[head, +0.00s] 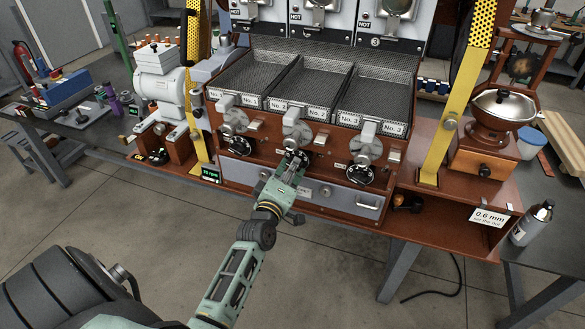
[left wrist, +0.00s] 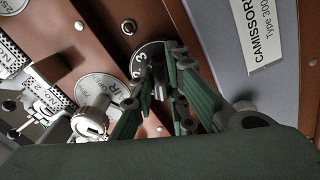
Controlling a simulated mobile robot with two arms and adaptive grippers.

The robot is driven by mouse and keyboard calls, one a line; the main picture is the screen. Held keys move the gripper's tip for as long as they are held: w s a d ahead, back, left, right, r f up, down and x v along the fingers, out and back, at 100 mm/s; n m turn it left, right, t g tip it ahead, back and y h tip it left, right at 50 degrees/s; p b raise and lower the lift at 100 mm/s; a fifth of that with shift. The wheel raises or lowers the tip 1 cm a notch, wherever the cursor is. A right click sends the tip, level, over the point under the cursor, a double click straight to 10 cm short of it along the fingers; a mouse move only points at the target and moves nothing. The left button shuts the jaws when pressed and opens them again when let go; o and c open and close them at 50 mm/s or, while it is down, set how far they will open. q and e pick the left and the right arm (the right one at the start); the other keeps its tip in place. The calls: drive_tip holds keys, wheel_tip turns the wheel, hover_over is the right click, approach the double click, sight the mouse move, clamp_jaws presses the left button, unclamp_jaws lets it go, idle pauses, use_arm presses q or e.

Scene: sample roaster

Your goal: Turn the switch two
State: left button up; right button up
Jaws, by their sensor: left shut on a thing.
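Switch two is the middle black round dial (head: 300,155) on the brown front panel, below the tray marked No. 2. My left gripper (head: 291,165) reaches it from below and is shut at its centre, on its knob. In the left wrist view the black dial (left wrist: 148,52) with white marks shows behind my left gripper's green fingers (left wrist: 163,75). The fingers hide the knob and much of the dial, so I cannot tell the knob's setting. My right gripper is not in view.
Similar dials sit at the left (head: 240,145) and right (head: 361,174) of the panel. Above are mesh trays (head: 310,106) and metal handles. A grey drawer front (head: 352,198) lies below. A silver AIR knob (left wrist: 92,122) is close to my left fingers in the wrist view.

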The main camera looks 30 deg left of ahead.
use_arm(q)
clamp_jaws()
drive_tip(key=m+p, duration=0.5)
drive_tip(key=m, duration=1.2)
drive_tip(key=shift+m, duration=0.3)
idle(0.4)
drive_tip(key=o, duration=0.7)
unclamp_jaws()
drive_tip(key=shift+o, duration=0.2)
